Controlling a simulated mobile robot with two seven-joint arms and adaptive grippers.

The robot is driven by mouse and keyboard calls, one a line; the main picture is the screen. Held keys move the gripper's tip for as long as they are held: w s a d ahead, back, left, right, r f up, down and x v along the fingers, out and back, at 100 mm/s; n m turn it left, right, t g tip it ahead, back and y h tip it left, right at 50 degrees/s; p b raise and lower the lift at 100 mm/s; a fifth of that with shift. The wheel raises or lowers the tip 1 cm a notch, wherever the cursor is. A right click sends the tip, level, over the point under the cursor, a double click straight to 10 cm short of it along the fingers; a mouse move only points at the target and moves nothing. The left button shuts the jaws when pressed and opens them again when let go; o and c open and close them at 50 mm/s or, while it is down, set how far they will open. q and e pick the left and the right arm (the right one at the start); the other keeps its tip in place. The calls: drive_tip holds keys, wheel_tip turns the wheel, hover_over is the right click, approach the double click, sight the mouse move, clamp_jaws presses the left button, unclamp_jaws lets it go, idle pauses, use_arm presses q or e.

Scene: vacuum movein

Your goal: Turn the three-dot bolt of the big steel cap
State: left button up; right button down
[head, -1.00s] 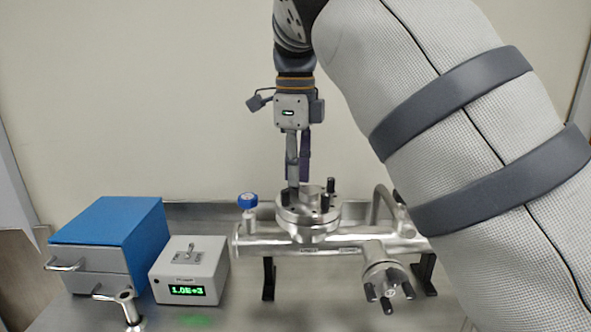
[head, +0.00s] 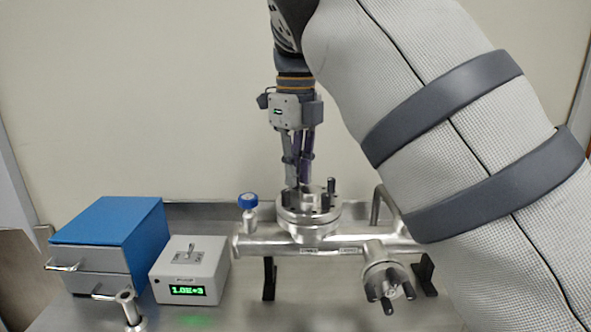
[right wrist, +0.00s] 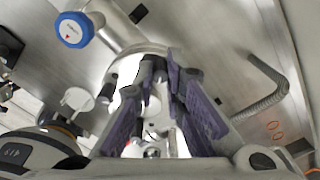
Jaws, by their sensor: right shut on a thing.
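The big steel cap (head: 309,222) is a round flange on top of the horizontal steel pipe. Several dark bolts stand up from it; one tall bolt (head: 331,188) is at its back right and another bolt (head: 325,203) at its front right. My right gripper (head: 298,186) points straight down at the cap's back left, shut on a bolt there. The fingers mostly hide that bolt. In the right wrist view, the purple finger pads of my gripper (right wrist: 160,82) close in over the cap. The dot marks are too small to read. My left gripper is out of view.
A blue-knobbed valve (head: 248,202) stands left of the cap. A smaller capped port (head: 384,277) faces forward at the lower right. A grey gauge box (head: 190,270) and blue-topped drawer box (head: 110,240) stand left. My right arm covers the right side.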

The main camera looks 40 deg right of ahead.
drive_tip(key=shift+r, duration=0.1)
drive_tip(key=c, duration=1.6)
unclamp_jaws()
drive_tip(key=shift+c, duration=0.2)
wheel_tip(320, 180, up, 12)
